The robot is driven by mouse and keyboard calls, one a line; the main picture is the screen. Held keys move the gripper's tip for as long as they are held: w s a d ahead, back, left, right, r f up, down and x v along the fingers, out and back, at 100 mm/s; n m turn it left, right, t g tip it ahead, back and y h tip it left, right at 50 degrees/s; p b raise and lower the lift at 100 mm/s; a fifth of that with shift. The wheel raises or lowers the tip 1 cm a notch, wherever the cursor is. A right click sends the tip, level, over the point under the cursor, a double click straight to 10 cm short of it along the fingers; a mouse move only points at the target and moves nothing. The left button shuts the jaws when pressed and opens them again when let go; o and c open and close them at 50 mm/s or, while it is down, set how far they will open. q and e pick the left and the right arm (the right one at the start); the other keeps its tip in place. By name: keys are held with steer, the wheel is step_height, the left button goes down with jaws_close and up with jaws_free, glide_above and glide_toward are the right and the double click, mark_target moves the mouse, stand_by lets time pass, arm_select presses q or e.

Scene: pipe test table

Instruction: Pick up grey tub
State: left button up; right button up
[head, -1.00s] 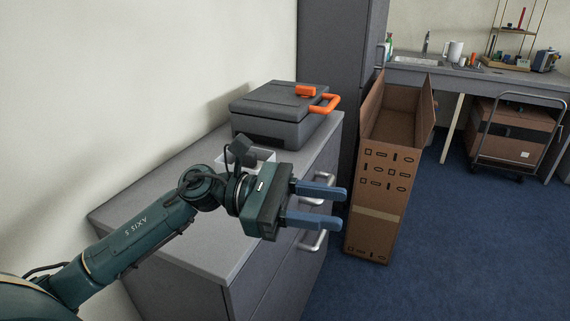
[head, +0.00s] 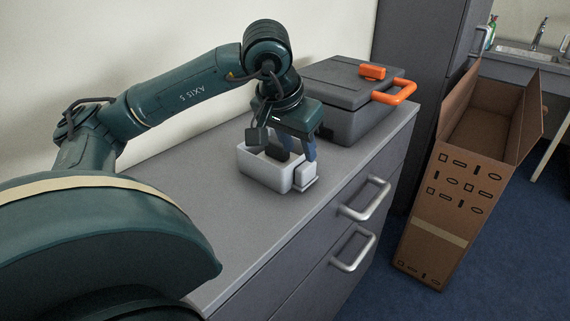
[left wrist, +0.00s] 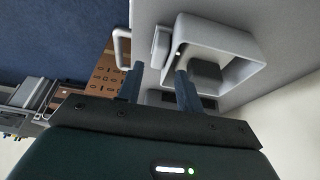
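The grey tub (head: 262,170), a small pale open box, stands on the grey cabinet top. A dark grey block (left wrist: 205,72) lies inside it, and a small white piece (head: 304,176) sits at its right end. The tub also shows in the left wrist view (left wrist: 235,38). My left gripper (head: 303,150) points down at the tub's right end. Its two blue fingers are apart in the left wrist view (left wrist: 160,78), one outside the end wall, the other at or inside it; contact cannot be told. My right gripper is not in view.
A dark grey case (head: 345,95) with an orange handle stands close behind the tub. The cabinet top (head: 215,235) is clear in front. A tall open cardboard box (head: 440,220) stands on the blue floor to the right, near the cabinet's drawer handles.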

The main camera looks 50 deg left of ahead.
mark_target(304, 164)
arm_select(q)
steer(key=x, duration=0.7)
steer(key=shift+a+f, duration=0.1)
steer(key=shift+f, duration=0.05)
steer(key=shift+c, duration=0.4)
steer(key=shift+w, duration=0.1)
jaws_close()
